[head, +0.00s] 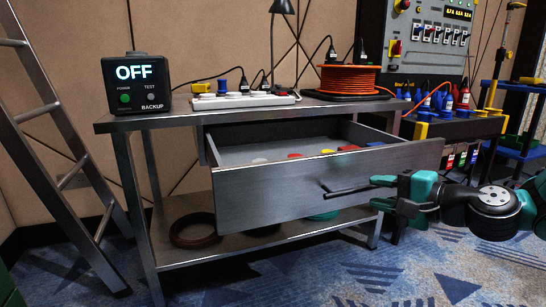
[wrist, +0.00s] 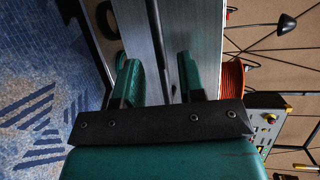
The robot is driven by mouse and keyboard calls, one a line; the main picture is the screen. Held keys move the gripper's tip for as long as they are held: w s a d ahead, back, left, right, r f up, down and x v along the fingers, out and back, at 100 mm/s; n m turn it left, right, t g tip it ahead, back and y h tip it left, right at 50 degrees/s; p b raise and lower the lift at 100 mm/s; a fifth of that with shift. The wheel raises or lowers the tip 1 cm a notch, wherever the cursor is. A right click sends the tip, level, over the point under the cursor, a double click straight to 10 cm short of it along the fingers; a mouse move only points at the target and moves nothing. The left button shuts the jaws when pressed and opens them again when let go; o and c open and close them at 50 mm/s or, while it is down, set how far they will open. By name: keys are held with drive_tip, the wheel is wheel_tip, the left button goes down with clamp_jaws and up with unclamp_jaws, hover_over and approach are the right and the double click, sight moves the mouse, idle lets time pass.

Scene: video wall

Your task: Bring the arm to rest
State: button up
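My gripper (head: 376,191) is at the right of the grey drawer's front, beside the dark bar handle (head: 342,190). Its two green fingers stand apart in the wrist view (wrist: 157,75), with a thin dark bar running between them in front of the grey drawer face. I see no finger closed on the bar; whether they touch it I cannot tell. The drawer (head: 270,191) is pulled out from under the bench top, and red, yellow and blue items show inside it. My arm reaches in from the right.
A metal bench (head: 118,122) carries a black box (head: 140,82) reading OFF, a white power strip (head: 245,100) and an orange cable reel (head: 348,79). A ladder (head: 48,120) leans at the left. A control panel (head: 430,40) stands at the back right. The carpet in front is clear.

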sight(366, 189)
drive_tip(key=shift+x, duration=1.95)
drive_tip(key=shift+r, duration=0.1)
